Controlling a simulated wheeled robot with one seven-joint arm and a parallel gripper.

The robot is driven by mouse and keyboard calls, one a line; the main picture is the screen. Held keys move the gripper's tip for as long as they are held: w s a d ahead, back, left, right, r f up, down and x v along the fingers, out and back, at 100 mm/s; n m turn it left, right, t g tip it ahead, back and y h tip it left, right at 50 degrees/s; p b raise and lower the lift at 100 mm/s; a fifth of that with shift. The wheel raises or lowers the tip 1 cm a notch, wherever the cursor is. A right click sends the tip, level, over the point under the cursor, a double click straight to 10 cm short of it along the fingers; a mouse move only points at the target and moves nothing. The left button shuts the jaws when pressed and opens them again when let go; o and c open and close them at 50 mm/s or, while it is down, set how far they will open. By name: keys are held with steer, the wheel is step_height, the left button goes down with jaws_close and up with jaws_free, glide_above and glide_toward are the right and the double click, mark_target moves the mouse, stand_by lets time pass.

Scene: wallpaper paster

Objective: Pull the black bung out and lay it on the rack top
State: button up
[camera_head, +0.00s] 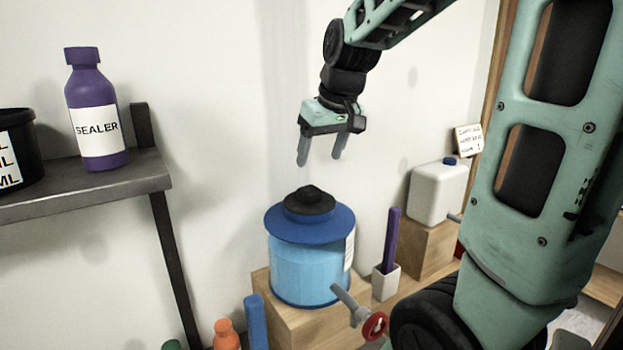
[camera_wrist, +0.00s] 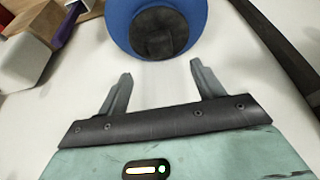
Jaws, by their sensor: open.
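The black bung (camera_head: 310,202) sits in the top of a light blue tank (camera_head: 308,274) with a wide darker blue lid. The bung has a round base with a smaller knob on top. It also shows in the wrist view (camera_wrist: 158,34), ahead of the fingers. My gripper (camera_head: 319,160) is open and empty, above the bung and apart from it, fingers pointing down. The fingers also show in the wrist view (camera_wrist: 158,82). The rack top (camera_head: 105,184) is a dark grey shelf at the left, higher than the tank.
On the rack stand a purple SEALER bottle (camera_head: 95,112) and a black tub (camera_head: 16,152), with bare shelf in front. A red-wheeled tap (camera_head: 374,325) juts from the tank. A white cup with a purple stick (camera_head: 391,242) and a white canister (camera_head: 437,192) stand right.

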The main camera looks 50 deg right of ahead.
mark_target(310, 189)
steer(key=p+x, duration=0.1)
steer(key=x, duration=0.9)
steer(key=shift+p, duration=0.3)
steer(key=shift+a, duration=0.1)
steer(key=shift+r, duration=0.15)
steer(key=c, duration=1.2)
